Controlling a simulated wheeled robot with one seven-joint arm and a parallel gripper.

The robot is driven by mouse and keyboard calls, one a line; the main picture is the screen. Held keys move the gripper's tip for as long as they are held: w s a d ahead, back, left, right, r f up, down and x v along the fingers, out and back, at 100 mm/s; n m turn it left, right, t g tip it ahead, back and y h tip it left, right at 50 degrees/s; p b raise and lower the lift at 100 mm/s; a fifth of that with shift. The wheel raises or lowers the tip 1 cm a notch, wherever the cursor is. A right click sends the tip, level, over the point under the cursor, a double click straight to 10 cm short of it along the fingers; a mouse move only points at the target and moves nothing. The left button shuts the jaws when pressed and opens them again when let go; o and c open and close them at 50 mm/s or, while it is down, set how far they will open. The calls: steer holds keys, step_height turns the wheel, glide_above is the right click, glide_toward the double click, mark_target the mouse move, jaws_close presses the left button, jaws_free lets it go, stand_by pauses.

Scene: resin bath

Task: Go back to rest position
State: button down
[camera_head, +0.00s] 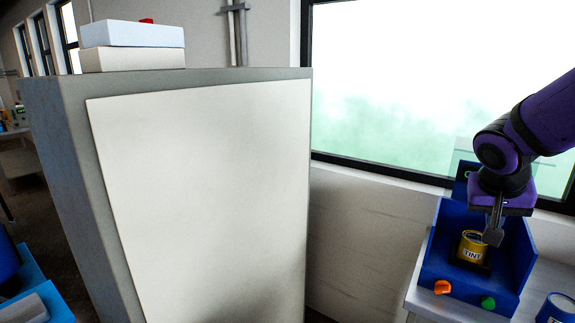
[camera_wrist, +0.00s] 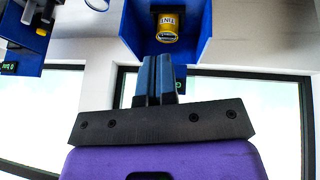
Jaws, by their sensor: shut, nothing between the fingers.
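My purple arm comes in from the right in the head view, and my gripper (camera_head: 493,236) hangs over a blue machine (camera_head: 440,268). A yellow can labelled TINT (camera_head: 472,247) stands inside the machine, just left of my fingertips in that view. In the wrist view my gripper (camera_wrist: 157,58) has its two fingers together with nothing between them. The yellow can (camera_wrist: 167,28) shows beyond the fingertips, inside the blue machine (camera_wrist: 205,30), and looks apart from the fingers.
A large grey cabinet with a white panel (camera_head: 205,190) fills the middle, with white boxes (camera_head: 130,45) on top. A window (camera_head: 390,90) is behind my arm. The machine has an orange knob (camera_head: 442,287) and a green knob (camera_head: 488,302). A blue can (camera_head: 556,308) stands at lower right.

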steer(key=s+a+r+n+y, duration=0.2)
steer(key=s+a+r+n, duration=0.1)
steer(key=s, duration=0.4)
steer(key=s+a+r+n+t+y, duration=0.1)
steer(key=s+a+r, duration=0.3)
steer(key=s, duration=0.4)
steer(key=shift+s+a+r+n+t+y, duration=0.3)
steer(key=shift+a+n+y, duration=0.3)
steer(key=shift+n, duration=0.3)
steer(key=shift+d, duration=0.1)
